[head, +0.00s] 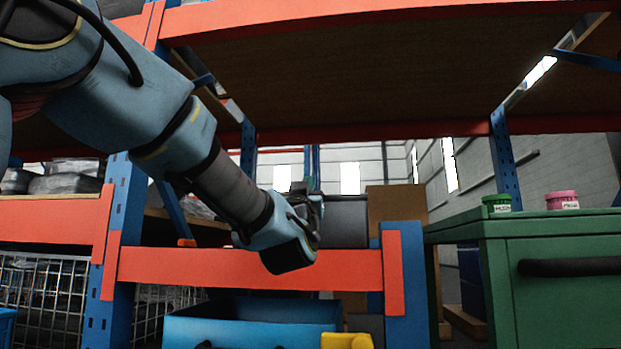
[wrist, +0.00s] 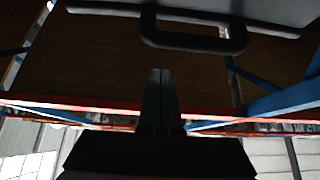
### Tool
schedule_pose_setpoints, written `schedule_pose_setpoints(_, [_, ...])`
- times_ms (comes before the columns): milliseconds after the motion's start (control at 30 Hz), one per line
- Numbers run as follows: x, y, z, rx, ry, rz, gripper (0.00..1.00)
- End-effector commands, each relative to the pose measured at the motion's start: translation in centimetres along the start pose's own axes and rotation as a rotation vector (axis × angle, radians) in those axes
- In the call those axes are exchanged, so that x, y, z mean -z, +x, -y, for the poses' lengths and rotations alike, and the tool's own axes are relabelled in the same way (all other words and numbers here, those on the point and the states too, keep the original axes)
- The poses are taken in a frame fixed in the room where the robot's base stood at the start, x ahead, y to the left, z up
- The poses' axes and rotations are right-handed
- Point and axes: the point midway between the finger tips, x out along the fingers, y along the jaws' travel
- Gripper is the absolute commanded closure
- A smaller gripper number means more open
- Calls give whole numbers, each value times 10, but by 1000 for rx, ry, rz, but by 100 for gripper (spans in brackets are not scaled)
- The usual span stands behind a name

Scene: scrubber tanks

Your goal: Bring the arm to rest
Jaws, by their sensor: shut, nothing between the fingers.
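My arm reaches in from the upper left of the head view and slopes down to the right. Its wrist end is in front of the orange beam of the rack. My gripper (wrist: 160,75) shows in the wrist view with its two fingers together and nothing between them. In the head view the fingers are mostly hidden behind the wrist, and I cannot make them out clearly. The wrist view looks up at the brown underside of a shelf.
Orange shelf beams (head: 250,268) and blue posts (head: 407,300) surround the arm closely. A blue bin (head: 250,325) is below the wrist. A green cabinet (head: 555,260) at right carries a green tub (head: 497,203) and a pink tub (head: 562,200).

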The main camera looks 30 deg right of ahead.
Motion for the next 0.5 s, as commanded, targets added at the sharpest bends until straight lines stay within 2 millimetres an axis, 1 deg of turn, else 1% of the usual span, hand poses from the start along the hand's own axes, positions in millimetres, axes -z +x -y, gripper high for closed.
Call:
schedule_pose_setpoints(100, [-2, -22, 0, -2, -1, -1, 100])
schedule_pose_setpoints(300, [-10, -54, -1, -2, -1, -3, 100])
schedule_pose_setpoints(400, [-11, -62, -1, -1, -2, -4, 100])
schedule_pose_setpoints(500, [-12, -67, -1, 0, -3, -7, 100])
